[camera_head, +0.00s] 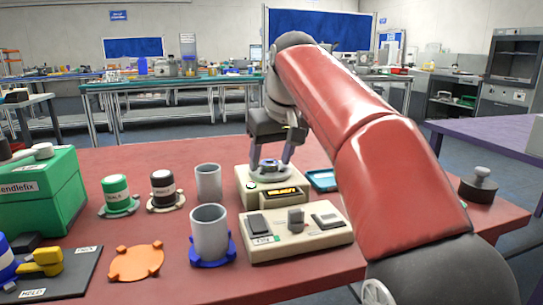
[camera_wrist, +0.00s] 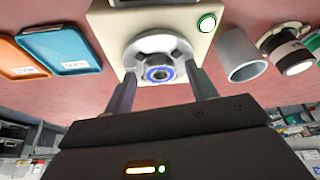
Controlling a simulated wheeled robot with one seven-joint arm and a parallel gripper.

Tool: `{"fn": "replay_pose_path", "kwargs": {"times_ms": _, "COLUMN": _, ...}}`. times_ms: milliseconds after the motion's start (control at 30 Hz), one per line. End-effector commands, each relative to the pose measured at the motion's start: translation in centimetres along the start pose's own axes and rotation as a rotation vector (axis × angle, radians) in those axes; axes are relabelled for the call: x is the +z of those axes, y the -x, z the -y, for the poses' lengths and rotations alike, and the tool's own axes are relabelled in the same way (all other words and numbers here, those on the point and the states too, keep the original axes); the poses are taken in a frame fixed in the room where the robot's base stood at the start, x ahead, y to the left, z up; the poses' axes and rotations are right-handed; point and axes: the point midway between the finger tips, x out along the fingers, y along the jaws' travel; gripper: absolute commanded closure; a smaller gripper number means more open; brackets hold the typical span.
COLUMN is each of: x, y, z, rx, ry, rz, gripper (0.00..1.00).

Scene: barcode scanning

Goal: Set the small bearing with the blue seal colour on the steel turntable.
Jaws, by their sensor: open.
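The small bearing with the blue seal ring (camera_wrist: 158,74) shows in the wrist view between the fingers of my gripper (camera_wrist: 161,68). It appears to rest on the steel turntable (camera_wrist: 153,42), a round grey disc on a beige device; the exact contact is hard to see. The fingers stand apart on either side of the bearing, with small gaps visible. In the head view my gripper (camera_head: 271,158) points down over the turntable (camera_head: 271,175), its fingers astride a small grey piece. The blue seal cannot be made out there.
The beige device (camera_head: 244,198) has a lit display. A second beige box (camera_head: 328,236) stands in front of it. Two grey cups (camera_head: 208,183) (camera_head: 209,236), green and dark capped containers (camera_head: 117,196) (camera_head: 163,187), an orange disc (camera_head: 135,262) and a blue tray (camera_head: 323,181) stand nearby on the red table.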

Motion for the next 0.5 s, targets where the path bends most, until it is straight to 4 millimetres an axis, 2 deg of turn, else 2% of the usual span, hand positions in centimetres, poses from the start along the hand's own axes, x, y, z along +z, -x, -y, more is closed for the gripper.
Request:
{"fn": "replay_pose_path", "kwargs": {"times_ms": 167, "x": -0.1, "y": 0.3, "z": 0.0, "rx": 0.0, "ry": 0.0, "rz": 0.0, "gripper": 0.43}}
{"fn": "replay_pose_path", "kwargs": {"times_ms": 267, "x": -0.2, "y": 1.4, "z": 0.0, "rx": 0.0, "ry": 0.0, "rz": -0.001, "gripper": 0.43}}
{"fn": "replay_pose_path", "kwargs": {"times_ms": 500, "x": -0.4, "y": 6.5, "z": 0.0, "rx": 0.001, "ry": 0.0, "rz": -0.004, "gripper": 0.43}}
